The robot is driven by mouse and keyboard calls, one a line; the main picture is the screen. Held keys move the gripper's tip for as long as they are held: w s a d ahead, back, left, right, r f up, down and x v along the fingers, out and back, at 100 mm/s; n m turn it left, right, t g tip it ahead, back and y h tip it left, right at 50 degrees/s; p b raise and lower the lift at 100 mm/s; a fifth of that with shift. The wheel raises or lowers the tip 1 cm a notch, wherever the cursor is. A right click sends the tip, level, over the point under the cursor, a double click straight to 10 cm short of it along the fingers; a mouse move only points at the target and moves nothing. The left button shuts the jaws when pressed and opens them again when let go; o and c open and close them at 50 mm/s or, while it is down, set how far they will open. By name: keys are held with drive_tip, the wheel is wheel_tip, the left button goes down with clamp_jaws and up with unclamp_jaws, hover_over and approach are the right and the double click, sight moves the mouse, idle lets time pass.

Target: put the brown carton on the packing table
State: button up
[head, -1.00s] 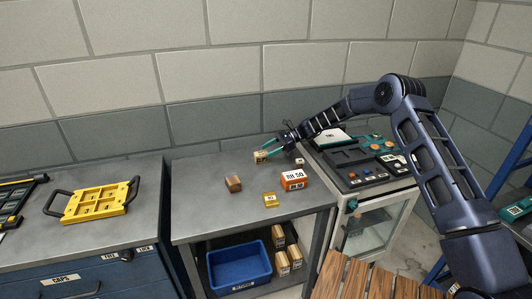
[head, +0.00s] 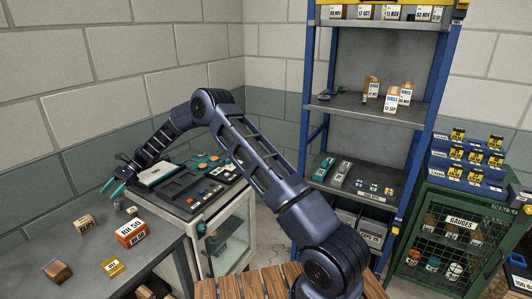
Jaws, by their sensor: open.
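A small tan-brown carton (head: 85,222) with a printed label sits on the grey table (head: 156,256) at the left. No sign names this table as the packing table. A darker brown block (head: 57,271) lies nearer the front of the same table. My gripper (head: 110,190) is open and empty, with teal fingers, above the back of the table. It is up and to the right of the carton, apart from it.
An orange labelled box (head: 131,233), a yellow block (head: 112,266) and a small white-topped item (head: 132,211) share the table. A dark tool panel (head: 190,185) tops the white cabinet beside it. A blue-posted shelf rack (head: 378,104) and a green gauge cabinet (head: 445,237) stand right.

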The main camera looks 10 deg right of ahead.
drive_tip(key=d+r+n+t+h, duration=0.2)
drive_tip(key=d+r+n+t, duration=0.15)
drive_tip(key=d+r, duration=1.35)
drive_tip(key=s+d+r+n+t+h, duration=0.1)
drive_tip(key=s+d+r+t, duration=0.2)
drive_tip(key=d, duration=0.7)
drive_tip(key=s+d+r+n+t+h, duration=0.1)
drive_tip(key=s+d+r, duration=0.2)
drive_tip(key=d+r, duration=0.5)
drive_tip(key=s+d+r+n+t+h, duration=0.1)
drive_tip(key=s+d+t, duration=0.1)
drive_tip(key=s+d, duration=0.6)
drive_tip(key=s+d+r+n+t+h, duration=0.15)
drive_tip(key=s+d, duration=0.25)
drive_tip(key=d, duration=0.9)
drive_tip(key=s+d+f+n+t+h, duration=0.1)
drive_tip(key=s+d+f+t+h, duration=0.2)
drive_tip(key=s+d, duration=0.8)
drive_tip(key=s+f, duration=0.1)
drive_tip(key=s, duration=0.2)
drive_tip(key=shift+s+d, duration=0.2)
drive_tip(key=shift+d, duration=0.1)
drive_tip(key=shift+o, duration=0.2)
drive_tip(key=shift+f, duration=0.1)
